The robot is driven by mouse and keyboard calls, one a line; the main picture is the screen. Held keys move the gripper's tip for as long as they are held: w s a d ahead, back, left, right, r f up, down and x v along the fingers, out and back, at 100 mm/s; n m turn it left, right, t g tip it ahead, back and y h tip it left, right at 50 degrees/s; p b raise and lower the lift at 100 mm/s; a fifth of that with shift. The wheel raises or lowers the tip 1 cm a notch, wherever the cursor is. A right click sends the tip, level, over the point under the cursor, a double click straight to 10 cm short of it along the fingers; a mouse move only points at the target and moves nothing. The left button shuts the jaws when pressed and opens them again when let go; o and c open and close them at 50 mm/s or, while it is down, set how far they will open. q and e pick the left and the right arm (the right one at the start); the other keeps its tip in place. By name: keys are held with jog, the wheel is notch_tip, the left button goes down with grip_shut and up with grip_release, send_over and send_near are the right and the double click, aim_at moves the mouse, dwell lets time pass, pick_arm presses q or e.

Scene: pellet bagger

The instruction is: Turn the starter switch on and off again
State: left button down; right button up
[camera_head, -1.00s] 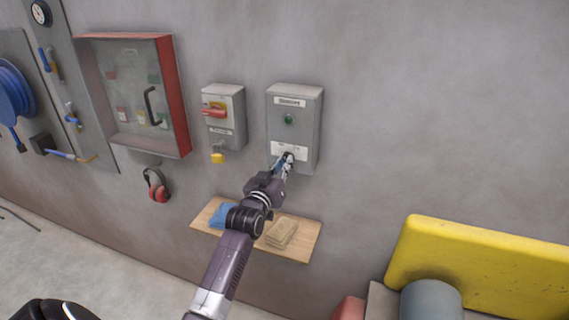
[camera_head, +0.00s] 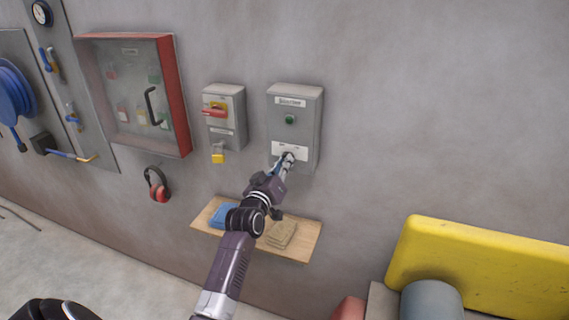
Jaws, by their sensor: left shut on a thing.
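The starter box (camera_head: 310,125) is a grey box on the wall, with a label at the top, a green round light or button in its middle and a white plate low on its front. My left gripper (camera_head: 285,161) is at the lower front of this box, at the white plate. It is shut on the starter switch, which the fingers mostly hide, so I cannot tell its position. My right gripper is not in view.
Left of the starter box is a grey switch box (camera_head: 224,118) with a red handle and a yellow padlock (camera_head: 218,158). A red-framed cabinet (camera_head: 183,110) hangs further left.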

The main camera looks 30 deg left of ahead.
pick_arm(q)
jog(key=c, duration=2)
grip_release()
jog(key=v, duration=1.2)
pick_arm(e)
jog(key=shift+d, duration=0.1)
